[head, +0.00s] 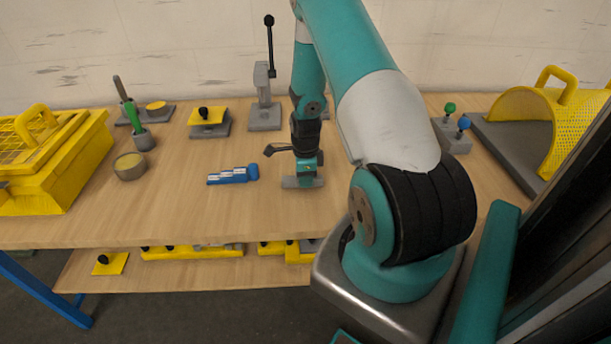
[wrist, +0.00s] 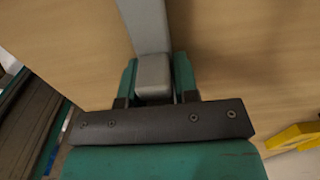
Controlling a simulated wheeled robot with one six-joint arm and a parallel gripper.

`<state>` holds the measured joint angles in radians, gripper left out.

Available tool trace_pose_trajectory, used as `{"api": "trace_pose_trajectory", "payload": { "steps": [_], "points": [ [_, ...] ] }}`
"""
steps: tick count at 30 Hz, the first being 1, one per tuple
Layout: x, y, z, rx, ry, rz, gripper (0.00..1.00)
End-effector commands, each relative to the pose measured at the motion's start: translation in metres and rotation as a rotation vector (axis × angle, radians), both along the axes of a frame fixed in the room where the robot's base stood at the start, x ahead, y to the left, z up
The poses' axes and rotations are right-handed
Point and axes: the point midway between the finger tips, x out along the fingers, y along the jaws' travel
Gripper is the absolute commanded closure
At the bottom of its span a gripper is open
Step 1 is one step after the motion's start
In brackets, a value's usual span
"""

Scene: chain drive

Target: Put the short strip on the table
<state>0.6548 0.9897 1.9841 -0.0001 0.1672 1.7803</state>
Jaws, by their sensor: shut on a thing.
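A plain grey strip (wrist: 146,25) runs between the teal fingers of my gripper (wrist: 155,76) in the wrist view. My gripper is shut on it, and the strip sticks out forward past the fingers. In the head view my gripper (head: 305,172) points down over the middle of the table (head: 225,215), with the grey strip (head: 292,183) under it, lying about level. The strip is at or just above the wood; I cannot tell whether it touches.
A blue piece with pale marks (head: 233,175) lies left of my gripper. A grey stand with a lever (head: 264,110) is behind. A round tin (head: 130,166) and yellow box (head: 60,165) stand left, a yellow guard (head: 535,115) right. The front middle is clear.

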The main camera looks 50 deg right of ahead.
Motion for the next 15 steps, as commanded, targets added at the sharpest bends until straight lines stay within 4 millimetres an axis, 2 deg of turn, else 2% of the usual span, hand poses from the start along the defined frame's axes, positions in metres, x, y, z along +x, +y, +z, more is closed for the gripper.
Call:
{"api": "trace_pose_trajectory", "payload": {
  "steps": [7,8,11,15],
  "points": [
    [-0.0001,0.0001,-0.0031,0.0,0.0,0.0,0.96],
    [-0.0001,0.0001,-0.0032,0.0,0.0,0.0,0.69],
    [-0.0001,0.0001,-0.0021,0.0,0.0,0.0,0.46],
    [-0.0001,0.0001,-0.002,0.0,0.0,0.0,0.46]
  ]
}}
